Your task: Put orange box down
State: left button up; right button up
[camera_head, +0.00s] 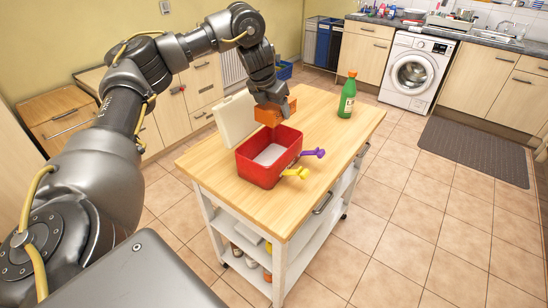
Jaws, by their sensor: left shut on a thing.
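An orange box (269,117) is held in my left gripper (273,103), which is shut on it. The gripper hides part of the box. The box is over the wooden top of a white cart (322,147), just behind the back rim of a red bin (261,173). I cannot tell whether the box touches the cart top. My right gripper is not in view.
A cream board (235,117) stands left of the orange box. A green bottle (347,97) stands at the cart's far right. The front right cart top is clear.

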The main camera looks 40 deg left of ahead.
pick_arm(q)
notch_tip(320, 180, down, 6)
jog(key=r+b, duration=0.1)
jog(key=b, duration=0.2)
send_over(277, 157)
jog(key=s, duration=0.2)
jog(key=f, duration=0.7)
jog(key=shift+w+f, duration=0.2)
jog(key=shift+f, duration=0.35)
notch_tip(277, 157, down, 4)
jog(key=shift+r+b, duration=0.25)
jog(key=shift+b, duration=0.45)
jog(key=shift+f, duration=0.35)
jog(key=shift+r, duration=0.1)
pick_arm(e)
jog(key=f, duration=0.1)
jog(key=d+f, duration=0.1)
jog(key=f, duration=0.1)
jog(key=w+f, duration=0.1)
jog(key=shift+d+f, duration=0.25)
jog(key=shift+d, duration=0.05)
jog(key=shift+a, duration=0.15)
pick_arm(q)
jog(key=o, duration=0.8)
jog(key=shift+f, duration=0.2)
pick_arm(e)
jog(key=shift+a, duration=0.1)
